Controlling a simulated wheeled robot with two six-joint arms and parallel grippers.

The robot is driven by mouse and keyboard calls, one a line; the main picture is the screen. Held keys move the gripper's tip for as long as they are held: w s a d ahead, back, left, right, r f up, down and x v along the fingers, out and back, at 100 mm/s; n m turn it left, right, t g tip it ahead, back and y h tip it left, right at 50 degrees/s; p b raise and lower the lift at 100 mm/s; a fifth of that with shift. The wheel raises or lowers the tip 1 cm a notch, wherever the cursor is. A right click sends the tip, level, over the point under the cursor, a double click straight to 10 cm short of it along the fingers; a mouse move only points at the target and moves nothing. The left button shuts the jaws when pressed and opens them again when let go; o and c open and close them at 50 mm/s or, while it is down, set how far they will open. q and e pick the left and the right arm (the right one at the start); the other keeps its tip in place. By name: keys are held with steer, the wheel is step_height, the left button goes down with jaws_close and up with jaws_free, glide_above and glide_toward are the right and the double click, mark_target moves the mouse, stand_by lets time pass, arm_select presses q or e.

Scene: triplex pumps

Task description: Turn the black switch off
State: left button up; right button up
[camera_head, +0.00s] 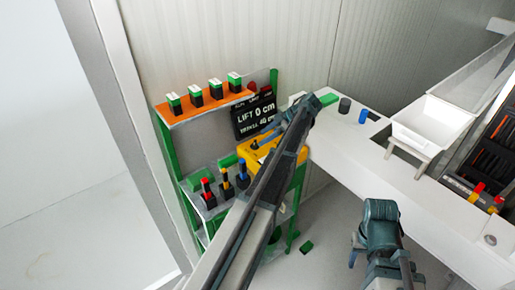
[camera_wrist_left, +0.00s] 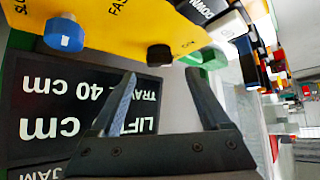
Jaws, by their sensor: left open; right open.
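The yellow control panel (camera_head: 258,152) stands on the shelf at the left in the head view, partly behind my left arm. In the left wrist view, the yellow panel (camera_wrist_left: 110,22) fills the top, seen upside down. It carries a blue knob (camera_wrist_left: 63,33) and a black switch (camera_wrist_left: 160,55). My left gripper (camera_wrist_left: 163,85) is open and empty. Its fingertips are apart, one to each side below the black switch in the picture; contact is not visible. My right gripper (camera_head: 379,240) is over the floor beside the white counter, away from the panel.
A black LIFT display (camera_head: 254,115) stands behind the panel and lies beneath my left fingers in the wrist view. The green-framed shelf (camera_head: 168,160) holds several small bottles and boxes. A white counter (camera_head: 350,165) with a white tray (camera_head: 430,125) runs to the right.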

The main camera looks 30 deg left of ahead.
mark_target(255, 142)
arm_select(q)
steer(key=shift+b+x, duration=1.1)
steer(key=shift+x, duration=1.15)
steer(key=shift+r, duration=0.1)
jaws_close()
